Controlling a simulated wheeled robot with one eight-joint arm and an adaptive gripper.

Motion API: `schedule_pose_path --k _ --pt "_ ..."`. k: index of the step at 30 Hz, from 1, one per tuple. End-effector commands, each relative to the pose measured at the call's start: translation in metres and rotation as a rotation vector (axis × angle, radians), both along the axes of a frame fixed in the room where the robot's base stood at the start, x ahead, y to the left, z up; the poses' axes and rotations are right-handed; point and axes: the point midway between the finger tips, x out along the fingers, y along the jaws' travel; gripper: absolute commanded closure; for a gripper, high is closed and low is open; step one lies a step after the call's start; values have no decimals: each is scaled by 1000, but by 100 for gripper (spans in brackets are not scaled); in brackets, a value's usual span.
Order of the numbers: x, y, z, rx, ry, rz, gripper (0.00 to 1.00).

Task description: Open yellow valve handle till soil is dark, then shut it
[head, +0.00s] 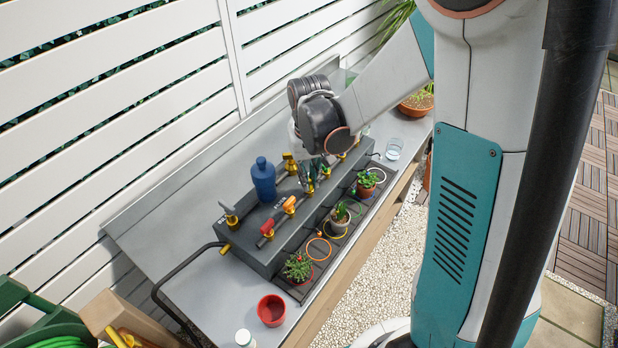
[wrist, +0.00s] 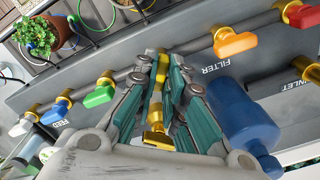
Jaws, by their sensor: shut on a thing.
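The yellow valve handle (wrist: 158,136) shows between my gripper's teal fingers in the wrist view, lying across the pipe (wrist: 195,47). My gripper (wrist: 160,80) is shut on it; the fingers hide part of the handle and its stem. In the head view my gripper (head: 312,176) reaches down over the dark manifold box (head: 268,253), and hides the yellow handle.
Orange (wrist: 236,43) and red (wrist: 303,16) handles sit right of my gripper; green (wrist: 99,96), blue and white ones sit left. A blue filter bottle (wrist: 238,113) stands close to the right finger. A red cup (head: 271,310) and a glass (head: 394,149) stand on the bench.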

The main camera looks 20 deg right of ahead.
Motion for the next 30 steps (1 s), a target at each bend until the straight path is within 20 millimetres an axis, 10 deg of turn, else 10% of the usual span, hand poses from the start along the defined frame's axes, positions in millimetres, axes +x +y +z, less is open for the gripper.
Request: schedule_pose_path --k 30 --pt "0 0 0 0 -1 646 100"
